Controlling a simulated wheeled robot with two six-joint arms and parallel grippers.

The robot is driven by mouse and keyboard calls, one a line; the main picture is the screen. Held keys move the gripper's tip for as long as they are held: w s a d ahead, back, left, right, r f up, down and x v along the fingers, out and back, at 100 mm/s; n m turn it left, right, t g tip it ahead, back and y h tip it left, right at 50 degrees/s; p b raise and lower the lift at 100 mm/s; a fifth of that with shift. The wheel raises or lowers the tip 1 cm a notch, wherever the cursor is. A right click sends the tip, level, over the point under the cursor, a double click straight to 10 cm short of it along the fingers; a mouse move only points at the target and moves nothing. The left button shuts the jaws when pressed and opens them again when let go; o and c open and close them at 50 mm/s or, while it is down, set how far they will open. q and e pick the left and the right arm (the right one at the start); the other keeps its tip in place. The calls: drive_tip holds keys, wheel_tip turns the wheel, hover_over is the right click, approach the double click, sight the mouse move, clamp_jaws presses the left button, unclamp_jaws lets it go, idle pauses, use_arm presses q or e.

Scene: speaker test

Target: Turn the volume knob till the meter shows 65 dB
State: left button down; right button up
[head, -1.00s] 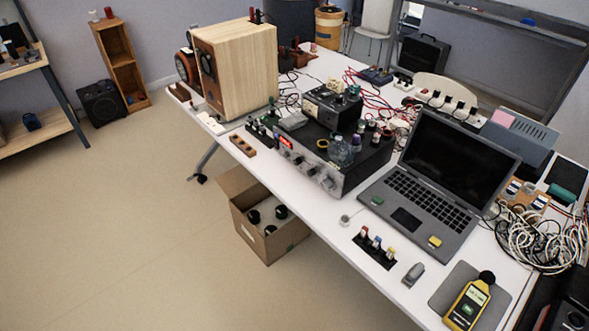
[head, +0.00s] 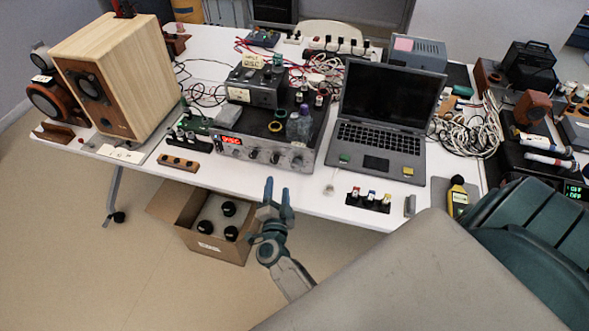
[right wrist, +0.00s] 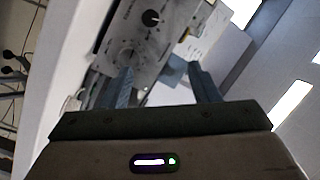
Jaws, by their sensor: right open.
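The amplifier (head: 262,167) stands on the white table, with a red lit display (head: 231,140) and a row of knobs (head: 275,157) on its front. Its front panel also shows in the right wrist view (right wrist: 165,40), with a dark knob (right wrist: 151,18) and another knob (right wrist: 128,54) nearer the fingers. I cannot tell which knob is volume. My right gripper (head: 277,187) is open and empty, in front of the amplifier and apart from it. Its fingers also show in the right wrist view (right wrist: 161,70). The yellow sound meter (head: 458,197) lies at the right; its reading is illegible. My left gripper is not visible.
A wooden speaker (head: 118,75) stands left of the amplifier and an open laptop (head: 383,130) right of it. A cardboard box (head: 175,212) is on the floor below the table edge. Cables (head: 465,130) lie at the right.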

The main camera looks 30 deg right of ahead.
sight(296, 167)
drive_tip(key=w+d+f+m+g+h, duration=0.1)
drive_tip(key=d, duration=0.2)
drive_tip(key=w+d+m+g+h+b, duration=0.1)
drive_tip(key=w+d, duration=0.1)
drive_tip(key=d, duration=0.1)
drive_tip(key=w+d+f+m+g+h, duration=0.1)
drive_tip(key=d, duration=0.2)
drive_tip(key=shift+w+f+m+g+b, duration=0.3)
drive_tip(key=shift+w+b, duration=0.05)
drive_tip(key=shift+b, duration=0.05)
drive_tip(key=shift+w+d, duration=0.3)
